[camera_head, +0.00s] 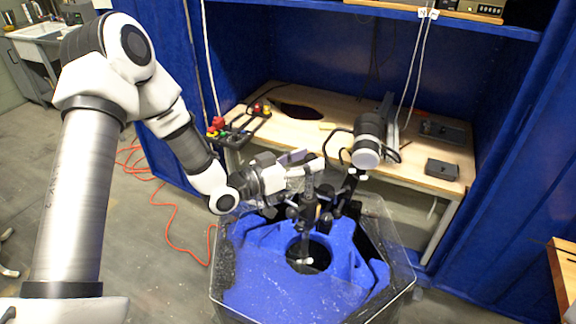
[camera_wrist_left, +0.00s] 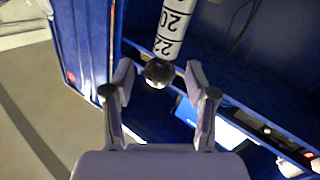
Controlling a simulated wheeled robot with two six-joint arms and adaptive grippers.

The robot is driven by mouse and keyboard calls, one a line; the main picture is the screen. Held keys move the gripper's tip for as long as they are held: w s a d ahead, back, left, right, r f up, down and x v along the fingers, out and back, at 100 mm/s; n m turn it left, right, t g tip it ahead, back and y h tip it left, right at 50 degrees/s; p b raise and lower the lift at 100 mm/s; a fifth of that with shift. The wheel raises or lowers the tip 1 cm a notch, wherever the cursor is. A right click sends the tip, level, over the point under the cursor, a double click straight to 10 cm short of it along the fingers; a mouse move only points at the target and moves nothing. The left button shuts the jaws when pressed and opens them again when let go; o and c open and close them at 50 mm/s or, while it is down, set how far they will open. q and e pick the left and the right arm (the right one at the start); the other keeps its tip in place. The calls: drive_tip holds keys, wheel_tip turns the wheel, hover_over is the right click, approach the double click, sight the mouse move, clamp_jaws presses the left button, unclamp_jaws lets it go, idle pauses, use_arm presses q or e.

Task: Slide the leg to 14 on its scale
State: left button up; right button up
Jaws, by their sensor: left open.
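The leg (camera_wrist_left: 175,28) is a white rod with a black scale in the left wrist view, where the numbers 20 and 22 show. It ends in a dark round knob (camera_wrist_left: 159,73). My left gripper (camera_wrist_left: 158,82) is open, and in this view the knob appears between its two fingertips. I cannot tell how near the knob is or whether a finger touches it. The scale at 14 is out of view. In the head view my left gripper (camera_head: 291,167) is beside a dark upright rig (camera_head: 309,205) above the tank. My right gripper is not in view.
A clear-walled tank (camera_head: 404,253) with a blue inside (camera_head: 300,291) stands below the gripper. A grey cylinder with a white end (camera_head: 369,140) is right of the gripper. Behind is a wooden bench (camera_head: 420,172) with tools. An orange cable (camera_head: 169,213) lies on the floor.

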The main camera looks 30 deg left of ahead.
use_arm(q)
drive_tip(key=v, duration=1.1)
idle(0.3)
